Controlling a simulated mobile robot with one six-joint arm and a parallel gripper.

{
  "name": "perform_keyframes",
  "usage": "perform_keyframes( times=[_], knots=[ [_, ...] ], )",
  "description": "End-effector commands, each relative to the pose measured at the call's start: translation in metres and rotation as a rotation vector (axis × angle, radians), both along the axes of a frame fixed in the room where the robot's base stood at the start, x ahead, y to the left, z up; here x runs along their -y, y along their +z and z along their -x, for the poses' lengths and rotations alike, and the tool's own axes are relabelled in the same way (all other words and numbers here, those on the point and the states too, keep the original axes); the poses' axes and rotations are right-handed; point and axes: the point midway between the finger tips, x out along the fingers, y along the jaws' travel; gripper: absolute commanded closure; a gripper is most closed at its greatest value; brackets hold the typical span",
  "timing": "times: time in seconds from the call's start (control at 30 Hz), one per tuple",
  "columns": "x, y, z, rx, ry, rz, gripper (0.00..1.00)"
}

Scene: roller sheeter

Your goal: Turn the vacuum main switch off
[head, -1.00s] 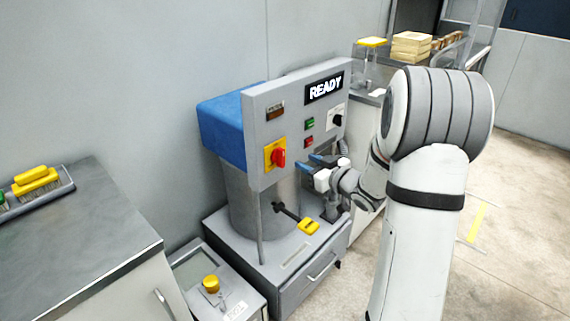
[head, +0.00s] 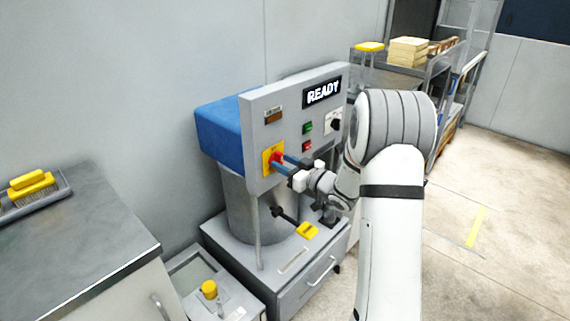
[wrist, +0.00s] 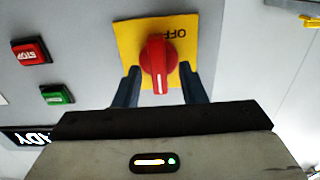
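The vacuum main switch is a red rotary knob (wrist: 158,65) on a yellow plate (wrist: 185,28) marked "OFF" in the wrist view. In the head view the yellow plate (head: 267,163) sits on the front of the grey control panel, and the red knob (head: 277,156) is partly hidden by my fingers. My gripper (wrist: 158,85) is open, with one dark blue finger on each side of the knob. A gap shows between the knob and each finger. In the head view my gripper (head: 284,165) points at the knob.
The panel carries a READY display (head: 322,92), a green button (head: 307,128), a red STOP button (wrist: 31,51) and a black selector (head: 335,123). A yellow-handled lever (head: 306,230) sticks out below. A grey counter (head: 80,235) stands at the left.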

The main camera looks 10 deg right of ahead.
Motion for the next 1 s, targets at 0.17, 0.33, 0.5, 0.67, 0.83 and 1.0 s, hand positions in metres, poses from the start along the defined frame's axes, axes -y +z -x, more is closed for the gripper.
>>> perform_keyframes(
  times=[0.17, 0.33, 0.5, 0.67, 0.83, 1.0],
  knots=[
    [0.0005, 0.0001, 0.0000, 0.000, -0.001, 0.000, 0.64],
    [0.0008, 0.0002, 0.0001, 0.000, -0.001, 0.000, 0.77],
    [0.0010, 0.0002, 0.0002, 0.001, -0.001, 0.001, 0.91],
    [0.0010, 0.0001, 0.0004, 0.000, -0.001, 0.000, 1.00],
    [0.0001, -0.0004, 0.0005, 0.003, -0.001, 0.004, 1.00],
    [0.0007, -0.0020, 0.0008, 0.024, 0.000, 0.032, 1.00]
  ],
)
